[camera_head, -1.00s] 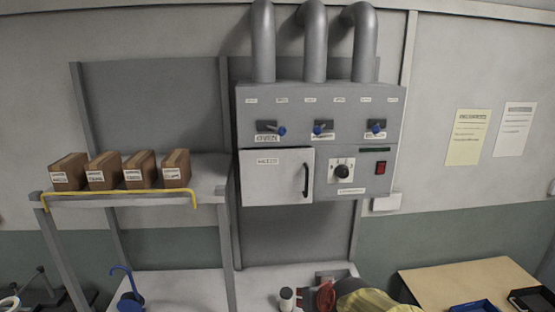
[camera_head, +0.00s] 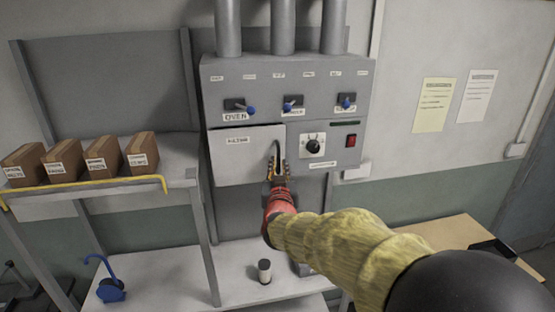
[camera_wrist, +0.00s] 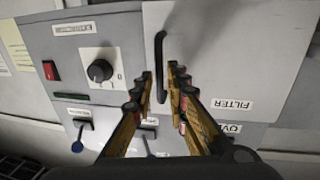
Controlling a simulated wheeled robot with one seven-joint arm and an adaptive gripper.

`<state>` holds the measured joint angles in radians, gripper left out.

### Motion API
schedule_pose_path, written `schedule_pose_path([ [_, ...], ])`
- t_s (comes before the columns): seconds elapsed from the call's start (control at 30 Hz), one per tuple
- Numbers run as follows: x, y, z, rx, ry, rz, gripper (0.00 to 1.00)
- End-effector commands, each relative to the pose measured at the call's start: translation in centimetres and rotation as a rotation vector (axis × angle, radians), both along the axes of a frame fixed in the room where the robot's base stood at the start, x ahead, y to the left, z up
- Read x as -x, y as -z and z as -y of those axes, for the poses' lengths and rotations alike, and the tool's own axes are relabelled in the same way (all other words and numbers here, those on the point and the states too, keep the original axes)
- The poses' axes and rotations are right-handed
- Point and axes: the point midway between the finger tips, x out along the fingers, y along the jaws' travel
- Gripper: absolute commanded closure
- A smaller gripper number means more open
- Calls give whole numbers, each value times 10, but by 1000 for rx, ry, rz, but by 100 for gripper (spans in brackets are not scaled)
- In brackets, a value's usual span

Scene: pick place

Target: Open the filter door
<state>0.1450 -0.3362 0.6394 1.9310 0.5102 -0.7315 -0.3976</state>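The filter door (camera_head: 240,160) is a pale square panel at the lower left of the grey wall cabinet and looks shut. Its label reads FILTER in the wrist view (camera_wrist: 232,104). A black bar handle (camera_head: 276,148) stands upright near the door's right edge. It also shows in the wrist view (camera_wrist: 160,48), where the picture is upside down. My gripper (camera_head: 279,168) is at the handle's lower part, fingers apart. In the wrist view my fingertips (camera_wrist: 161,72) lie on either side of the handle, with gaps showing. I cannot tell how deep the handle sits between them.
Right of the door are a black knob (camera_head: 313,146) and a red switch (camera_head: 350,141). Blue-tipped levers (camera_head: 292,104) sit above. Several brown boxes (camera_head: 103,158) stand on the left shelf. A black-and-white cylinder (camera_head: 264,271) stands on the lower shelf.

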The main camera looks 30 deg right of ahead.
Motion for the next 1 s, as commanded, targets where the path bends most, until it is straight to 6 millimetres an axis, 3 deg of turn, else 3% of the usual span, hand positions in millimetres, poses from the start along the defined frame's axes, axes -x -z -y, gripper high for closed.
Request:
schedule_pose_path([
  [0.3, -31, 0, 16, 0, -1, -2, 85],
  [0.67, -35, 0, 18, 0, -1, -1, 85],
  [1.0, -35, 0, 18, 0, -1, -1, 100],
])
